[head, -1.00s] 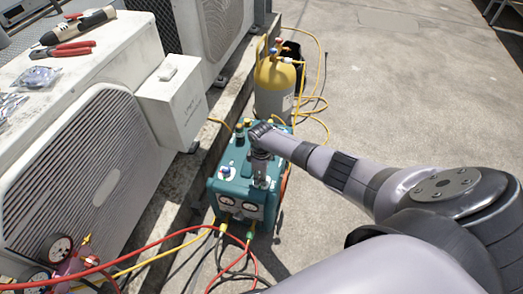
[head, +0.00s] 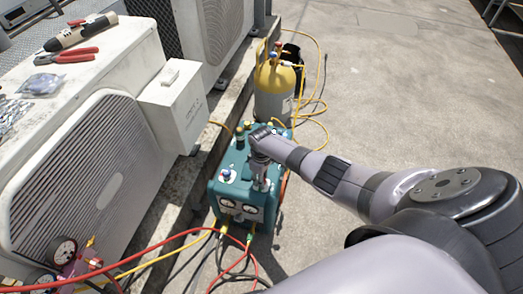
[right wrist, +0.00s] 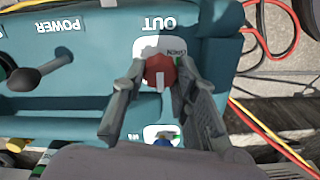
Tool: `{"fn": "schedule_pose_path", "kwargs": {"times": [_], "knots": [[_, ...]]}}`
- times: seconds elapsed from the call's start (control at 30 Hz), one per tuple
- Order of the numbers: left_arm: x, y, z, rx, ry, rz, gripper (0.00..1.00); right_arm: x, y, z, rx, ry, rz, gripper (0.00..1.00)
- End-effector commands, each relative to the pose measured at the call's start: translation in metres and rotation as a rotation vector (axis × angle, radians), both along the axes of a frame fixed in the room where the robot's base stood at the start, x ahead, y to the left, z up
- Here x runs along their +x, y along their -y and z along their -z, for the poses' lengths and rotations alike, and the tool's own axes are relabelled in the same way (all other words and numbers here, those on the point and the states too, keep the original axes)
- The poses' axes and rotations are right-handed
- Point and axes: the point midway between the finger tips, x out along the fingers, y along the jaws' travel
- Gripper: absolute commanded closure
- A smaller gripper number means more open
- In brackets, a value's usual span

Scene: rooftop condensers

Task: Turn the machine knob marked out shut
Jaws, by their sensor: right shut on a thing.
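The teal machine (head: 235,197) stands on the roof floor beside the condensers. In the right wrist view, its red knob (right wrist: 160,70) sits on a white label under the word OUT, which reads upside down. A white line on the knob points down in that picture. My right gripper (right wrist: 161,84) has one finger on each side of the red knob and is shut on it. In the head view my right gripper (head: 261,182) reaches down onto the machine's top and hides the red knob. My left gripper is in neither current view.
A black lever (right wrist: 38,74) near POWER and a blue knob (right wrist: 162,141) are close to my fingers. A yellow-topped cylinder (head: 274,92) stands behind the machine. Red and yellow hoses (head: 150,249) cross in front. White condensers (head: 85,165) stand at left; the floor at right is clear.

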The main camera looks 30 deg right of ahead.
Motion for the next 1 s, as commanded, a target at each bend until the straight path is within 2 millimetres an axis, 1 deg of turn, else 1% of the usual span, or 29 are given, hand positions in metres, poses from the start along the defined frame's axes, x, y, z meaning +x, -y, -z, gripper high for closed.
{"fn": "schedule_pose_path", "kwargs": {"times": [0.07,0.1,0.4,0.77,0.87,1.0], "knots": [[0.000,0.000,0.000,0.000,0.000,0.000,0.60,-0.001,-0.001,0.000,0.001,-0.002,-0.001,1.00],[0.000,0.000,0.000,0.000,0.000,0.000,0.60,-0.001,-0.001,0.000,0.001,-0.002,-0.001,0.72],[0.000,0.000,0.000,0.000,0.000,0.000,0.60,0.000,0.000,0.000,0.001,0.000,-0.002,0.53],[0.000,0.000,0.000,-0.001,0.000,-0.001,0.60,0.001,0.000,-0.003,0.001,0.002,-0.002,0.53],[0.000,0.000,0.000,-0.001,0.000,-0.001,0.60,0.001,0.001,-0.009,0.001,0.002,-0.002,0.53],[0.000,0.000,0.000,-0.001,0.000,-0.001,0.60,0.000,0.001,-0.026,0.000,0.002,-0.003,0.53]]}}
